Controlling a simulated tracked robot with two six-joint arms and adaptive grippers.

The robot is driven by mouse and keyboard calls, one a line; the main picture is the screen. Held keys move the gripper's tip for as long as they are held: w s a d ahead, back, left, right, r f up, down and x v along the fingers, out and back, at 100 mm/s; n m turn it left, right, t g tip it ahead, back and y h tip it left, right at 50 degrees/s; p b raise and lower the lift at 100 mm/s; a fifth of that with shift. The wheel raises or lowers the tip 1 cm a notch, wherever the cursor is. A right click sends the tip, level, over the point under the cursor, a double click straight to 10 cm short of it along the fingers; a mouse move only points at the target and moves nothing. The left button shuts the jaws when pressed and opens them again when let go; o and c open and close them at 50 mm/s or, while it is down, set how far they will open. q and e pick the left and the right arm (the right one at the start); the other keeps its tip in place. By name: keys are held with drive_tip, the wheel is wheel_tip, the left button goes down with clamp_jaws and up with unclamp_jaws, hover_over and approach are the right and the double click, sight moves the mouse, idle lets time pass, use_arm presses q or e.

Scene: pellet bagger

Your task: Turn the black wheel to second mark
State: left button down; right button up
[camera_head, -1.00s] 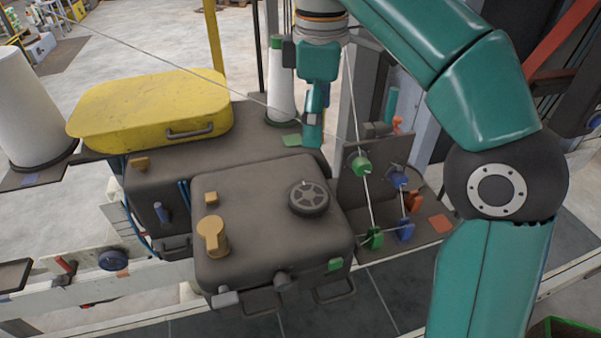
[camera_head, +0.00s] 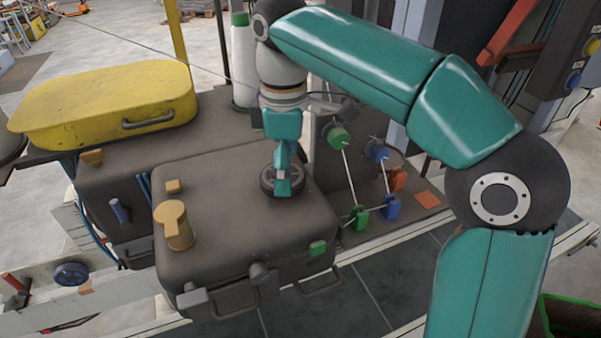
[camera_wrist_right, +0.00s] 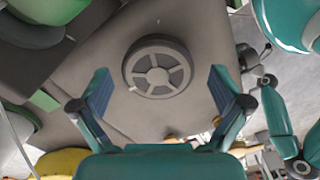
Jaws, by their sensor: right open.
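The black wheel (camera_head: 267,181) sits on top of the dark box in the head view, partly hidden by my right gripper (camera_head: 288,180). In the right wrist view the whole wheel (camera_wrist_right: 157,75) shows, with a round hub, several spokes and a small white pointer on its lower-left rim. My right gripper (camera_wrist_right: 161,88) is open and empty, its two fingers apart on either side below the wheel in that picture. Contact with the wheel is not visible. Any marks around the wheel are too small to read. My left gripper is not in view.
A yellow knob (camera_head: 176,225) and a small yellow block (camera_head: 173,186) stand on the dark box (camera_head: 220,235) left of the wheel. A yellow lid (camera_head: 105,105) lies behind.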

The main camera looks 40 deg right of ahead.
drive_tip(key=shift+f, duration=0.7)
